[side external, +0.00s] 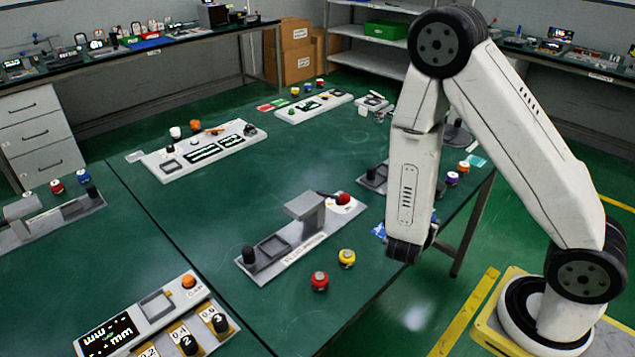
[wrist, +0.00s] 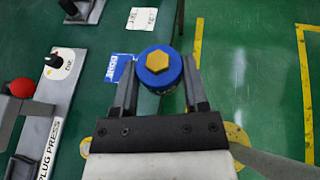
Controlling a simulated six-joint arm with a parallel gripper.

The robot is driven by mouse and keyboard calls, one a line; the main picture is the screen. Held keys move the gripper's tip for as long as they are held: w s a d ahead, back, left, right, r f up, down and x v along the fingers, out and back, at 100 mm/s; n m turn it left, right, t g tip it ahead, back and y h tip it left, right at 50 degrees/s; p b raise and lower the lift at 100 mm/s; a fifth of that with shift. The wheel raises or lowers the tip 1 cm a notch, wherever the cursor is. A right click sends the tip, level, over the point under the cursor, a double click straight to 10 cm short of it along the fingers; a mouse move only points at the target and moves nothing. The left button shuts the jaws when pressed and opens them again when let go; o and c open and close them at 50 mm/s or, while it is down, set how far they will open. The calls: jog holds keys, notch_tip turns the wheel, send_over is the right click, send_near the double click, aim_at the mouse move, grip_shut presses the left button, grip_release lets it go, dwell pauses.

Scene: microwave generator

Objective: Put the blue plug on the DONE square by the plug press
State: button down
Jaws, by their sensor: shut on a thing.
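My gripper (wrist: 168,85) is shut on the blue plug (wrist: 153,78), which has a yellow hexagonal top and sits between the two fingers. In the side external view my gripper (side external: 408,250) hangs at the table's right edge, and the held plug is not clearly seen there. The blue DONE square (wrist: 115,68) lies just left of the plug in the wrist view, partly covered by the left finger. The square also shows beside my gripper in the side view (side external: 379,231). The plug press (side external: 300,238), with a red knob, stands left of my gripper.
A red plug (side external: 320,281) and a yellow plug (side external: 347,259) stand in front of the press. Another station (side external: 372,178) with orange and purple plugs lies behind my arm. The table's edge runs close by my gripper, with open floor beyond it.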

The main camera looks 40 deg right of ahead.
jog(key=shift+s+d+m+g, duration=0.35)
jog(key=shift+s+m+g, duration=0.05)
jog(key=shift+s, duration=0.3)
jog(key=shift+w, duration=0.1)
jog(key=w+d+f, duration=0.1)
jog(key=w+f, duration=0.1)
jog(key=w, duration=0.1)
jog(key=w+d+f, duration=0.2)
jog(key=w+f, duration=0.1)
jog(key=w, duration=0.1)
jog(key=w+d+f, duration=0.1)
jog(key=w+f, duration=0.2)
jog(key=w, duration=0.1)
jog(key=shift+w+d+f, duration=0.1)
jog(key=shift+w+d, duration=0.1)
jog(key=shift+w+d+f, duration=0.2)
jog(key=shift+w+f, duration=0.35)
jog(key=shift+f, duration=0.1)
jog(key=shift+w+f, duration=0.2)
jog(key=shift+f, duration=1.55)
